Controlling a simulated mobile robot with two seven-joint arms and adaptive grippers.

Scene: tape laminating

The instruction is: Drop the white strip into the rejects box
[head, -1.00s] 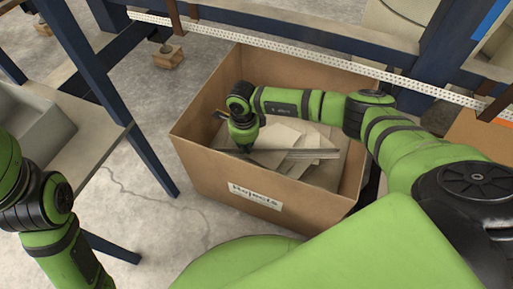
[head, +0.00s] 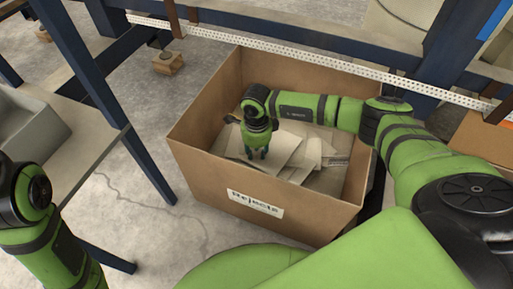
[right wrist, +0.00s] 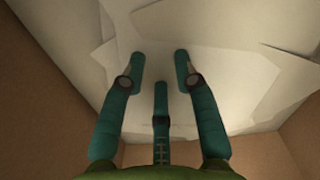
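My right gripper (head: 256,155) reaches down inside the brown cardboard rejects box (head: 310,222). In the right wrist view its three teal fingers (right wrist: 160,62) are spread apart with nothing between them. White pieces (right wrist: 235,85) lie below the fingers, close to the tips. A narrow pale strip end (head: 335,160) shows on the pile at the right inside the box. The rest of that strip is not clear among the other pieces and behind the gripper. My left arm shows at the left edge of the head view, but its gripper is out of frame.
Several white and grey sheets (head: 285,148) lie in the box. A perforated white rail (head: 300,58) and blue frame run behind it. A grey bin (head: 28,125) sits on a table at the left. A small wooden block (head: 167,63) is on the concrete floor.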

